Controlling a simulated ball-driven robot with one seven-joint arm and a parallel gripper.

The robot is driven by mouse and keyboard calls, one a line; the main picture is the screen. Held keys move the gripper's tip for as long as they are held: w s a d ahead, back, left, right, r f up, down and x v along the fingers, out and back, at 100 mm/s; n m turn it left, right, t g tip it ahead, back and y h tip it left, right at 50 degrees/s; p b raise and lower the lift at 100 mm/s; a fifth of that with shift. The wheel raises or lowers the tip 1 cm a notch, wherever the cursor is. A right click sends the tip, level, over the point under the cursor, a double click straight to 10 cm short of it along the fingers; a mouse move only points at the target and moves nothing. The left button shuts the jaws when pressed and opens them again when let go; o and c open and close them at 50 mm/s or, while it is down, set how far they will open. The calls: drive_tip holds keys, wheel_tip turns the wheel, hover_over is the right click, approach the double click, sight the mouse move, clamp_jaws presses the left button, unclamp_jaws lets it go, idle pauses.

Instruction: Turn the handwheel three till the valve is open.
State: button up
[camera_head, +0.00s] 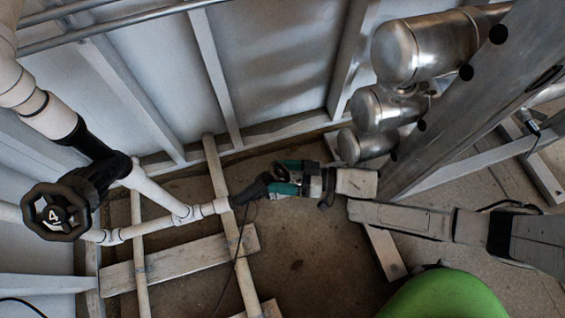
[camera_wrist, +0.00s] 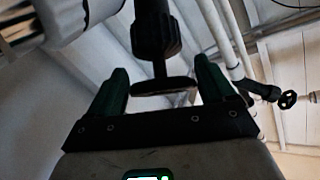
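A black valve (camera_head: 252,191) sits at the end of a white pipe in the middle of the head view. The wrist view shows its dark stem housing (camera_wrist: 155,30) and its handwheel (camera_wrist: 165,86), seen nearly edge-on. No number shows on this wheel, so I cannot tell whether it is three or how far it is open. My gripper (camera_head: 279,178) has teal fingers, which also show in the wrist view (camera_wrist: 163,82). It is open, with one finger on either side of the wheel. I cannot tell whether the fingers touch the rim.
A black handwheel marked 4 (camera_head: 57,212) stands at the left. Another small handwheel (camera_wrist: 288,100) shows at the right of the wrist view. White pipes (camera_head: 218,180) run around the valve. Metal cylinders (camera_head: 410,52) and a grey beam (camera_head: 470,85) stand at the upper right.

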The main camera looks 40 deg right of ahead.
sight(274, 170)
drive_tip(key=o, duration=0.3)
drive_tip(key=shift+r, duration=0.35)
wheel_tip(274, 170, up, 3)
drive_tip(key=shift+f+p, duration=0.15)
drive_tip(key=shift+p, duration=0.8)
drive_tip(key=s+r+p, duration=0.6)
drive_tip(key=s+r, duration=0.3)
drive_tip(key=s, duration=0.5)
drive_tip(key=shift+r, duration=0.3)
drive_tip(key=shift+a, duration=0.1)
